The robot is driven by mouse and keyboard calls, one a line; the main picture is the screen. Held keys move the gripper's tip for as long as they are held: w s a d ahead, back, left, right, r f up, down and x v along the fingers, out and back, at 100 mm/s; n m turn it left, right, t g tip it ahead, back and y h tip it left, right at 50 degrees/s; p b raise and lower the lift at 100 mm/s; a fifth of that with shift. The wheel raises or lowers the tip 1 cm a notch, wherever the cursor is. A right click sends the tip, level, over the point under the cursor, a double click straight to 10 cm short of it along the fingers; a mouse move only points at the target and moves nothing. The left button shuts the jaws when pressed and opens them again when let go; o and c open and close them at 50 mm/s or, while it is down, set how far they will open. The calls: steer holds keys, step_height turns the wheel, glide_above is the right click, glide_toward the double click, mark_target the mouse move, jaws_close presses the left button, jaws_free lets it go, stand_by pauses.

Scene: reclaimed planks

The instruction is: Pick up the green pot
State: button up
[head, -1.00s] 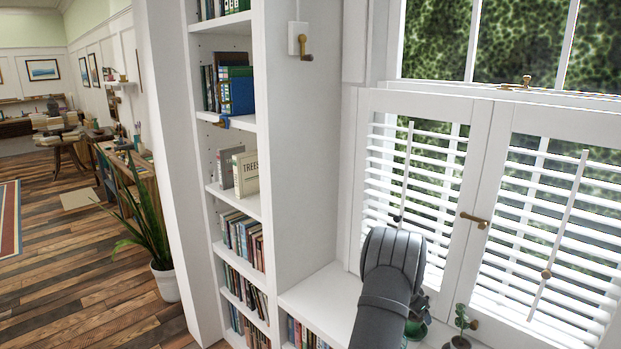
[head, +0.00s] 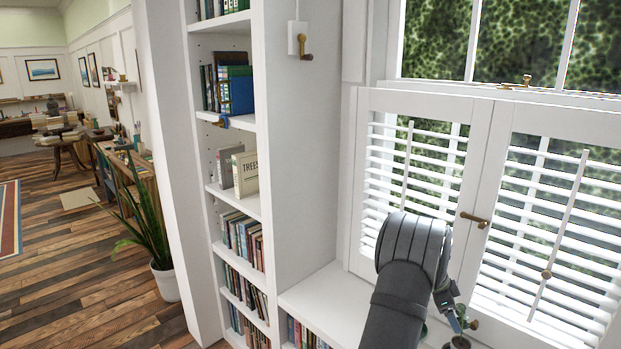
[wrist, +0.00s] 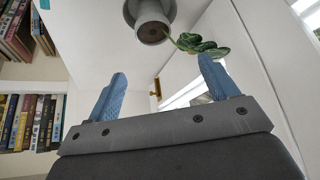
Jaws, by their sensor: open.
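In the head view a small dark green pot (head: 459,342) shows at the bottom edge, largely cut off, with a small plant (head: 460,318) above it. My gripper (head: 452,305) is near it on the window-seat side, mostly behind my dark arm. In the wrist view my gripper (wrist: 160,76) is open, its two blue fingers wide apart with nothing between them. Beyond the fingertips is a grey-brown, round, pot-like object (wrist: 152,25), cut by the top edge, with green leaves (wrist: 200,43) beside it. I cannot tell whether it is the green pot.
The white window seat (head: 320,298) is clear at its left. White shutters (head: 420,190) with a brass latch (head: 474,220) stand close behind the arm. A white bookcase (head: 295,150) rises to the left.

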steer(key=shift+f, duration=0.3)
steer(key=w+a+r+n+t, duration=0.2)
steer(key=w+a+n, duration=0.15)
steer(key=a, duration=0.35)
steer(key=w+a+r+n+t, duration=0.1)
steer(key=w+a+n+t, duration=0.15)
steer(key=a+n, duration=0.35)
steer(key=shift+m, duration=0.25)
steer(key=shift+s+a+f+x, duration=0.1)
steer(key=shift+a+f+x, duration=0.05)
steer(key=shift+x, duration=2.55)
steer(key=shift+s+a+f+x, duration=0.1)
steer(key=shift+a+x, duration=0.1)
steer(key=shift+x, duration=2.55)
steer(key=shift+s+a+f+x, duration=0.1)
steer(key=shift+a+f+x, duration=0.05)
steer(key=shift+x, duration=2.55)
steer(key=c, duration=1.3)
steer(key=shift+r, duration=0.1)
steer(key=shift+c, duration=0.2)
